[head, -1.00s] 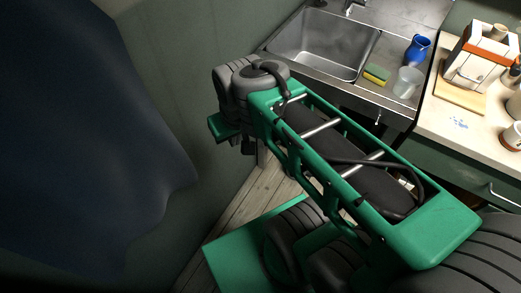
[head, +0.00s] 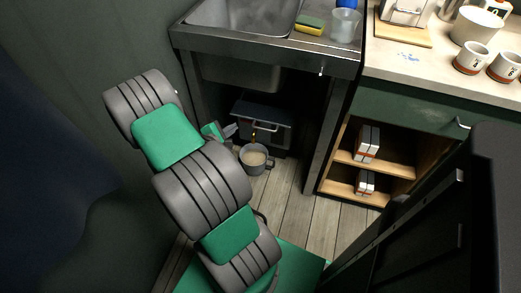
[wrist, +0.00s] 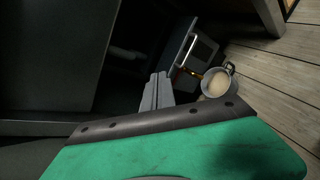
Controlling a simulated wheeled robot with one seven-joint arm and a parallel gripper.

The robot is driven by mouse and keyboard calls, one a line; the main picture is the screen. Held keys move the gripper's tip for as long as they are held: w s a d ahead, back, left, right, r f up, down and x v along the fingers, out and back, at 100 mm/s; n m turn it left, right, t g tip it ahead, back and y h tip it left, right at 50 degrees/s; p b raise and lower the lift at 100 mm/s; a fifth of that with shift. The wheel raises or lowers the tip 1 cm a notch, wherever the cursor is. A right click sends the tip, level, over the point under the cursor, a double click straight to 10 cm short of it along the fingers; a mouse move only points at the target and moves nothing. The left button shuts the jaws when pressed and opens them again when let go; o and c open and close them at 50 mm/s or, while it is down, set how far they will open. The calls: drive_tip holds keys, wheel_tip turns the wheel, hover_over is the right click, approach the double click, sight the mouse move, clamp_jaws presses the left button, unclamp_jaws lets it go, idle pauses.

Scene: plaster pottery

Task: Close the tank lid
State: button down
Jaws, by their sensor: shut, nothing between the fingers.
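A dark grey tank (head: 280,112) stands on the floor under the sink, in the recess. It has a pale bar handle (head: 262,126) on its near side. In the wrist view the tank (wrist: 205,48) is past the fingertips, up and to the right. I cannot tell for sure which part is the lid or how it stands. My gripper (head: 231,130) is shut and empty, just left of the tank; in the wrist view its grey fingers (wrist: 157,88) point towards the dark recess, apart from the handle.
A grey pot (head: 254,160) of beige liquid stands on the floor before the tank, below a small orange spout or stream (head: 253,138). The steel sink (head: 245,15) is overhead. A shelf cabinet (head: 375,165) stands right, a wall left. Wooden floor (head: 290,205) is clear in front.

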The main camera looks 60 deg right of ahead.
drive_tip(key=s+d+f+n+t+h+b, duration=0.1)
drive_tip(key=s+f+n+b, duration=0.15)
drive_tip(key=f+n, duration=0.4)
drive_tip(key=s+d+f+n+t+h+b, duration=0.1)
drive_tip(key=s+f+n+b, duration=0.1)
drive_tip(key=s+f+n, duration=0.45)
drive_tip(key=w+d+f+b, duration=0.1)
drive_tip(key=w+d+f, duration=0.1)
drive_tip(key=d, duration=0.4)
drive_tip(key=w+d+f+m+b, duration=0.1)
drive_tip(key=w+d+f, duration=0.1)
drive_tip(key=d, duration=0.5)
drive_tip(key=shift+w+d+t, duration=0.25)
drive_tip(key=shift+t, duration=0.05)
drive_tip(key=shift+f, duration=0.1)
